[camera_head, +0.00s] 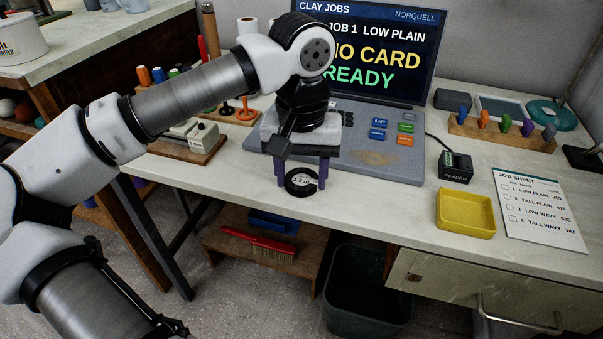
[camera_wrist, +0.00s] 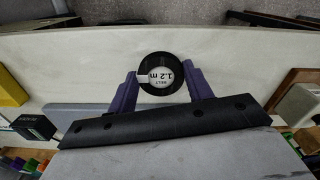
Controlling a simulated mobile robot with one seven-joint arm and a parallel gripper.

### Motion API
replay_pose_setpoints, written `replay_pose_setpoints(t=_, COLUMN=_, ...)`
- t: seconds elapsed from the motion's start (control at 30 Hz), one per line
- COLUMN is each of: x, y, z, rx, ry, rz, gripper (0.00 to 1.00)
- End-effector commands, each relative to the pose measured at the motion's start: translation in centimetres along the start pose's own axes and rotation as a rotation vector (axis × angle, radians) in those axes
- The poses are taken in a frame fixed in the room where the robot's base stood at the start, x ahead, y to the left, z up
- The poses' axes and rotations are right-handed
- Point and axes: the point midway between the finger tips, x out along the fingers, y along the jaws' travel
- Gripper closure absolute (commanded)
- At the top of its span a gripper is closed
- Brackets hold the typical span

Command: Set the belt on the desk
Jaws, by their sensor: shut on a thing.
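The belt (camera_head: 301,182) is a black coil with a white label reading 1.2 m. It also shows in the wrist view (camera_wrist: 161,60), between the two purple fingers. My gripper (camera_head: 302,180) is shut on the belt, one finger at each side; its fingers also show in the wrist view (camera_wrist: 162,76). The desk (camera_head: 375,206) has a pale top. The belt is over or on its front strip, in front of the grey keypad console; I cannot tell whether it touches the top. Part of the coil is hidden by the fingers in the head view.
A yellow tray (camera_head: 466,213), a card reader (camera_head: 456,168) and a job sheet (camera_head: 541,208) lie to the right. The console (camera_head: 400,162) stands behind my gripper. The desk's front edge is close.

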Motion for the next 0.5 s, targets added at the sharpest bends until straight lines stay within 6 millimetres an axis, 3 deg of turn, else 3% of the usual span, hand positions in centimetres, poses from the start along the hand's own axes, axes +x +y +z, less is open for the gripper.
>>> replay_pose_setpoints(t=0.33, x=0.45, y=0.01, z=-0.01, rx=0.0, ry=0.0, rz=0.0, gripper=0.72)
replay_pose_setpoints(t=0.37, x=0.34, y=0.0, z=-0.01, rx=0.0, ry=0.0, rz=0.0, gripper=0.47)
replay_pose_setpoints(t=0.5, x=0.28, y=0.0, z=-0.01, rx=0.0, ry=0.0, rz=0.0, gripper=0.29)
